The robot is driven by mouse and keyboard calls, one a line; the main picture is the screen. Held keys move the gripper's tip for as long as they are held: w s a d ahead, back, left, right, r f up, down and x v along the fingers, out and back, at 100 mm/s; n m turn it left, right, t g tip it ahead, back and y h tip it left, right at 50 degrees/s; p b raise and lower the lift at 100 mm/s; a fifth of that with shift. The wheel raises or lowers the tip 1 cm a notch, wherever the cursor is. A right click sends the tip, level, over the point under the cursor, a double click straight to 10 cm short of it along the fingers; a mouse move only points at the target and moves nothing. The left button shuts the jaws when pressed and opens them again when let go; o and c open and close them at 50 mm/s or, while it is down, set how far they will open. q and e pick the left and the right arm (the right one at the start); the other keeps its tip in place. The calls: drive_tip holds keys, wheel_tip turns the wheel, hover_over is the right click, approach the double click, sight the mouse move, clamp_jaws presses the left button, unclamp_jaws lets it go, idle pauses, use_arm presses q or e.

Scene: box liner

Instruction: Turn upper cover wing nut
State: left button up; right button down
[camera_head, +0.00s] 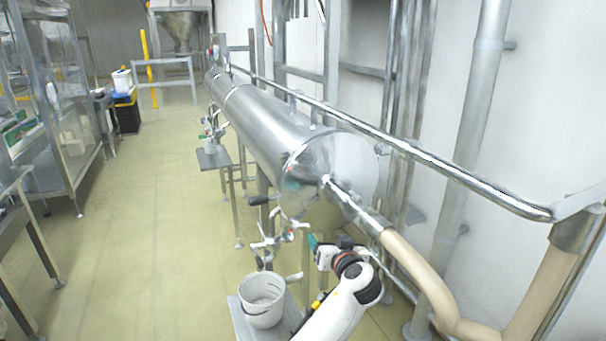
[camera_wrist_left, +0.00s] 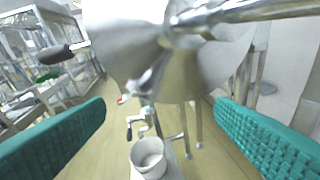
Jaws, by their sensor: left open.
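A long steel cylinder (camera_head: 265,125) ends in a round, shiny cover (camera_head: 335,175), which also fills the top of the left wrist view (camera_wrist_left: 120,40). A black-tipped handle (camera_head: 262,200) sticks out to the left of the cover; it also shows in the wrist view (camera_wrist_left: 55,52). Metal fittings (camera_head: 275,240) hang below the cover's left edge; I cannot make out which is the wing nut. My left gripper (camera_head: 313,242) is below the cover, its teal pads wide apart and empty in the wrist view (camera_wrist_left: 160,112). My right gripper is not in view.
A white bucket (camera_head: 262,300) stands on a small stand below the fittings. A steel rail (camera_head: 450,180) and a beige hose (camera_head: 410,270) run to the right of the cover. The floor (camera_head: 150,240) on the left is clear.

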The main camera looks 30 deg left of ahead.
sight(301, 168)
use_arm(q)
wheel_tip(301, 168, up, 15)
drive_tip(key=s+a+n+y, duration=0.2)
drive_tip(key=n+y, duration=0.2)
drive_tip(key=n, duration=0.1)
drive_tip(key=p+x, duration=0.3)
drive_tip(key=x, duration=0.7)
drive_tip(key=shift+w, duration=0.2)
drive_tip(key=shift+w+a+f+p, duration=0.1)
drive_tip(key=shift+w+a+p, duration=0.25)
drive_tip(key=shift+a, duration=0.1)
drive_tip(key=c, duration=1)
